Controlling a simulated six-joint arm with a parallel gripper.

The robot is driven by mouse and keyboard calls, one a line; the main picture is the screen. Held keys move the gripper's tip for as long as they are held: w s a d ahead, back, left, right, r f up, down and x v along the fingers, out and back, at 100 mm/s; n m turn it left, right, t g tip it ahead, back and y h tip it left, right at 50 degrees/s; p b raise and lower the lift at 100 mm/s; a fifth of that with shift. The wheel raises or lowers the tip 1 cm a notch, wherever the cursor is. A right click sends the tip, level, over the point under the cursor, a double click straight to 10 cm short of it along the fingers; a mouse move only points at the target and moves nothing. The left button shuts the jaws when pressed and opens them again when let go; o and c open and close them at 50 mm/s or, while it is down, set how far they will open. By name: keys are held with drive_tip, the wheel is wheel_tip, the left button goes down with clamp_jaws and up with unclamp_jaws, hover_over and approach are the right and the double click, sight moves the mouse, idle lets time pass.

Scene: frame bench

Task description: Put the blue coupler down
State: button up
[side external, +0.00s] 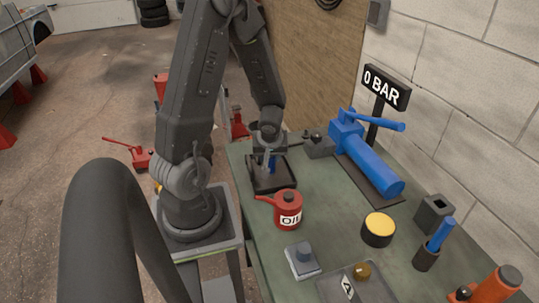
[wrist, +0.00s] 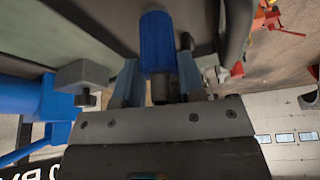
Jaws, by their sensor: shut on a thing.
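The blue coupler (wrist: 157,38) is a ribbed blue cylinder with a dark, narrower end. It sits between the fingers of my gripper (wrist: 158,72) in the wrist view, and my gripper is shut on it. In the side view my gripper (side external: 268,158) points down over a black tray (side external: 262,190) near the left edge of the green bench. Only a small blue piece of the coupler (side external: 271,164) shows there, partly hidden by the fingers. I cannot tell whether the coupler touches the tray's floor.
A red oil can (side external: 287,210) stands just in front of the tray. A blue pump (side external: 365,157) and a "0 BAR" sign (side external: 386,87) are to the right. A grey block (side external: 319,147) is near the tray. A yellow-topped tin (side external: 378,229) stands farther forward.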

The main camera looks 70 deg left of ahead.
drive_tip(key=shift+f, duration=0.2)
drive_tip(key=o, duration=1)
drive_tip(key=shift+r, duration=0.15)
drive_tip(key=shift+r, duration=0.25)
drive_tip(key=v, duration=1.1)
drive_tip(key=s+d+r+m+t+h, duration=0.1)
drive_tip(key=d+r+m+t+h, duration=0.1)
drive_tip(key=d+r+m, duration=0.4)
drive_tip(key=s+d+r+m+t+h, duration=0.1)
drive_tip(key=d+r+m, duration=0.6)
drive_tip(key=d, duration=0.7)
drive_tip(key=shift+s+r+m+t+h, duration=0.3)
drive_tip(key=shift+m+t+h, duration=0.4)
drive_tip(key=shift+m, duration=0.3)
